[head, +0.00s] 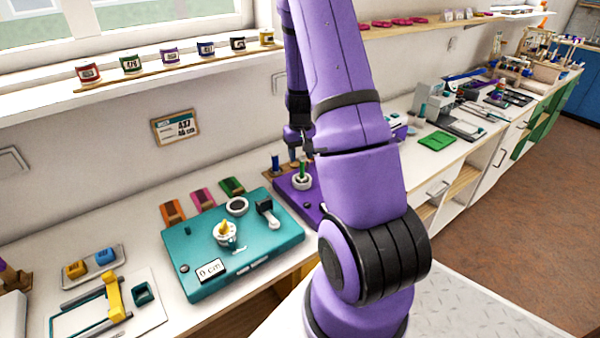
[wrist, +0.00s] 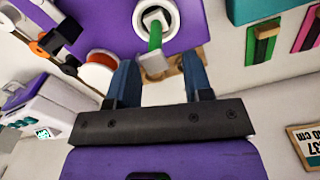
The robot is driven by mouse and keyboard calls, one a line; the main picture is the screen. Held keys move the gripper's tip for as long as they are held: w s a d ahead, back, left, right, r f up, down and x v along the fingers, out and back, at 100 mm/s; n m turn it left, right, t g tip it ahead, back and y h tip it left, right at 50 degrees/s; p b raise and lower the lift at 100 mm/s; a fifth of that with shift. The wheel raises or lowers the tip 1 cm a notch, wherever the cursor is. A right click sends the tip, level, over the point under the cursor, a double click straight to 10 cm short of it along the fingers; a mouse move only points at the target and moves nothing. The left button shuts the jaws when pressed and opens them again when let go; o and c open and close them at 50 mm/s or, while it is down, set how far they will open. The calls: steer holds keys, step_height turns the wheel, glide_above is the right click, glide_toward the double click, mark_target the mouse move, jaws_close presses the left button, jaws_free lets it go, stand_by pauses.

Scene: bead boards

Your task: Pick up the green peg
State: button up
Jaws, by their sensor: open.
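The green peg (wrist: 155,37) stands in a round white holder (wrist: 172,12) on a purple board (wrist: 120,22). Its near end has a pale square block (wrist: 153,66). In the head view the green peg (head: 302,167) rises from its white holder (head: 302,184) on the purple board (head: 288,186), partly hidden by my arm. My gripper (wrist: 158,68) is open, with two blue fingers spread wide. In the wrist view the peg's pale end appears between the fingertips, touching neither. I cannot tell how far along the peg the fingers reach.
A teal board (head: 200,270) with a yellow-topped cup lies left of the purple board. Orange, pink and green blocks stand behind it. In the wrist view an orange-and-white disc (wrist: 98,70) and black parts lie left of the fingers. A wall sign (head: 176,128) hangs behind.

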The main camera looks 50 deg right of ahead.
mark_target(302, 177)
steer(key=shift+s+d+f, duration=0.1)
steer(key=shift+f, duration=1.35)
steer(key=shift+s+d+f, duration=0.1)
steer(key=shift+f, duration=1.35)
jaws_close()
